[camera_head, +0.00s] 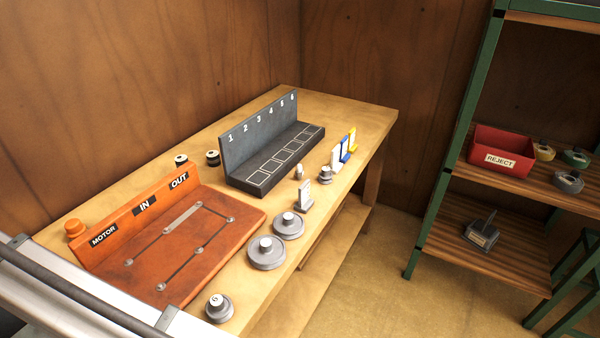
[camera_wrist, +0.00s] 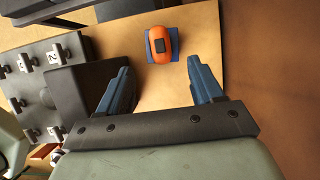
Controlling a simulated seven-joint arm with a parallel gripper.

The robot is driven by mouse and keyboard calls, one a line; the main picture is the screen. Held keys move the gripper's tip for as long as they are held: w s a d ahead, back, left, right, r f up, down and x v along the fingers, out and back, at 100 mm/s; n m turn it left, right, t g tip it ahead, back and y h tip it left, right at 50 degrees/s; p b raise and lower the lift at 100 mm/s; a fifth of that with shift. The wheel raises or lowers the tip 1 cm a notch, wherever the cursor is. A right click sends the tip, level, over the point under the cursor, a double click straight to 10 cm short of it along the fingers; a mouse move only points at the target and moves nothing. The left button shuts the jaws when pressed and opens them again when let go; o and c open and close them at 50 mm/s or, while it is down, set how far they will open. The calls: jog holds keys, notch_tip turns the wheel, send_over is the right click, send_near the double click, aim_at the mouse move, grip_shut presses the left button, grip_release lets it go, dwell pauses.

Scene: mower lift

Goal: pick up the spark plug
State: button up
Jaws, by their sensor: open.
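I cannot make out a spark plug with certainty. A small pale upright piece (camera_head: 300,171) stands on the workbench in front of the numbered rack in the head view; it is too small to identify. My gripper (camera_wrist: 160,82) shows in the wrist view with its two blue fingers wide apart and nothing between them. Beyond the fingertips an orange object (camera_wrist: 159,54) with a black square lies on a blue patch (camera_wrist: 176,42). My gripper does not show in the head view.
The workbench (camera_head: 362,125) holds a dark numbered rack (camera_head: 262,140), an orange MOTOR/IN/OUT board (camera_head: 215,235) and grey discs (camera_head: 267,258). A red REJECT bin (camera_head: 500,150) sits on the right shelf.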

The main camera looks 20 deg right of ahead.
jog(key=shift+c, duration=0.5)
notch_tip(320, 180, up, 5)
jog(key=w+d+m+t, duration=0.1)
jog(key=w+d, duration=1)
jog(key=d, duration=0.3)
jog(key=w+d+m+t+h, duration=0.1)
jog(key=w+d+m, duration=0.1)
jog(key=w+d, duration=1)
jog(key=w+d+m+t, duration=0.1)
jog(key=w+d, duration=0.8)
jog(key=d, duration=0.8)
jog(key=m+h, duration=0.2)
jog(key=m, duration=0.3)
send_over(300, 165)
notch_tip(300, 165, down, 24)
jog(key=shift+w+f, duration=0.15)
